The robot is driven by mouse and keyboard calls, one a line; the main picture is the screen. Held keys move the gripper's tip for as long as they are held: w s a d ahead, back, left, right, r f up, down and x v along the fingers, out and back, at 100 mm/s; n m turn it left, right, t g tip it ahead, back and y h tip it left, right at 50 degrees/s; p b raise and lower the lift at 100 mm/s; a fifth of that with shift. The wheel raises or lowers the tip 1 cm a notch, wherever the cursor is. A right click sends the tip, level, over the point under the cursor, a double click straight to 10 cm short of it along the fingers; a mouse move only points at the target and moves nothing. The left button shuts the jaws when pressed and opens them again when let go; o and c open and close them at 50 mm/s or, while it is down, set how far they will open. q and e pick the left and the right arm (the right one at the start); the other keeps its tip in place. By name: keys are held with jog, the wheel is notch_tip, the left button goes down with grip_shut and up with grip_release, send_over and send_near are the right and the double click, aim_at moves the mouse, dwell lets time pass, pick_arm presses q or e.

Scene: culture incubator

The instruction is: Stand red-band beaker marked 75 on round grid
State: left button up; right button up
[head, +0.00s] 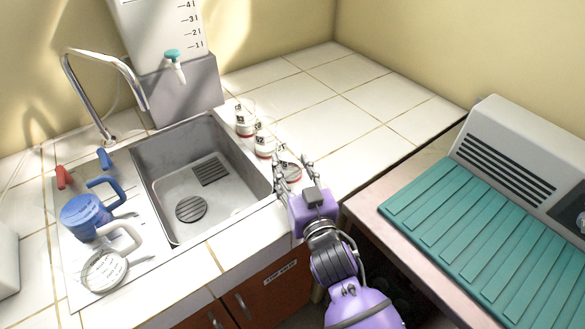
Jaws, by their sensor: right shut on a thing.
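My right gripper (294,166) is shut on a beaker (291,173) at the right edge of the sink. The fingers cover much of this beaker and its marking cannot be read. Two more white-labelled beakers with red bands, a nearer one (265,143) and a farther one (245,121), stand behind it on the tiled counter. Their numbers are too small to read surely. The round grid (191,209) is a dark slotted disc on the sink floor, left of my right gripper, with nothing on it. My left gripper is not in view.
A square grid (211,171) lies in the sink (165,158). A faucet (107,57) and a water tank (160,30) stand behind. A blue jug (85,217) and a clear jug (104,270) are at left. A ribbed teal mat (470,235) lies right.

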jog(key=o, duration=0.8)
jog(key=shift+f, duration=0.2)
jog(key=o, duration=0.4)
jog(key=shift+o, duration=0.2)
jog(key=shift+r, duration=0.25)
jog(key=v, duration=1.2)
jog(key=shift+b, duration=0.4)
